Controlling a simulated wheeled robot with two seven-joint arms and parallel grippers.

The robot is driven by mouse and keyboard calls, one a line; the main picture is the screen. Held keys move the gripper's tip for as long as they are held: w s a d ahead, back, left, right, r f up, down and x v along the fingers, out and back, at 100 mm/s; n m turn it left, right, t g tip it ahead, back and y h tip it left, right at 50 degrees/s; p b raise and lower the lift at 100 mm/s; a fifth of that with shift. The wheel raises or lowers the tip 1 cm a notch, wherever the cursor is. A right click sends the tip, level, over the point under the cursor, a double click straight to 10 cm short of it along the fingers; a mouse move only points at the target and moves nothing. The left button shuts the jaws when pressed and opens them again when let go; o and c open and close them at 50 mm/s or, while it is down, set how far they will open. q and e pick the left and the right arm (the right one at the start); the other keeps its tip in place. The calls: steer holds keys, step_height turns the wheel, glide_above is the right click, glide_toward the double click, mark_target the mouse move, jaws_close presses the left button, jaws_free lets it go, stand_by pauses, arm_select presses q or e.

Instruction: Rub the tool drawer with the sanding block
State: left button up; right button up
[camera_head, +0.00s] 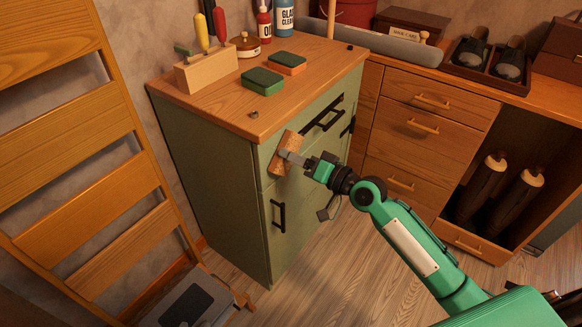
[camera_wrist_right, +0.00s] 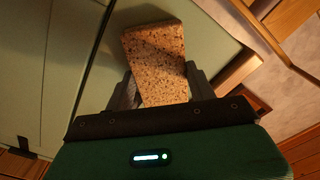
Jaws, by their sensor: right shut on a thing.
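The sanding block (camera_head: 284,153) is a brown, speckled, cork-like block. My right gripper (camera_head: 294,157) is shut on it at the upper front of the green cabinet. In the right wrist view the block (camera_wrist_right: 155,60) sits between the two fingers of the gripper (camera_wrist_right: 160,88). The tool drawer (camera_head: 318,122) is the green top drawer front with a black bar handle, just under the wooden top. The block is at the left part of this front; whether it touches the surface I cannot tell. My left gripper is not in view.
Green-and-orange pads (camera_head: 262,80), a wooden holder (camera_head: 207,68) with tools, and bottles (camera_head: 285,18) stand on the cabinet top. Black handles (camera_head: 323,118) stick out right of the block. A wooden ladder-like frame (camera_head: 95,150) stands at left, a wooden drawer unit (camera_head: 425,120) at right.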

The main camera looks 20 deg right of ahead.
mark_target(284, 165)
steer(key=shift+w+d, duration=0.25)
steer(key=s+a+p, duration=0.2)
steer(key=a+p, duration=0.1)
steer(key=shift+s, duration=0.2)
steer(key=shift+f, duration=0.1)
steer(key=shift+s, duration=0.15)
steer(key=v, duration=0.4)
steer(key=shift+d+f+b, duration=0.1)
steer(key=shift+d+b, duration=0.05)
steer(key=shift+b, duration=0.2)
steer(key=shift+v, duration=0.8)
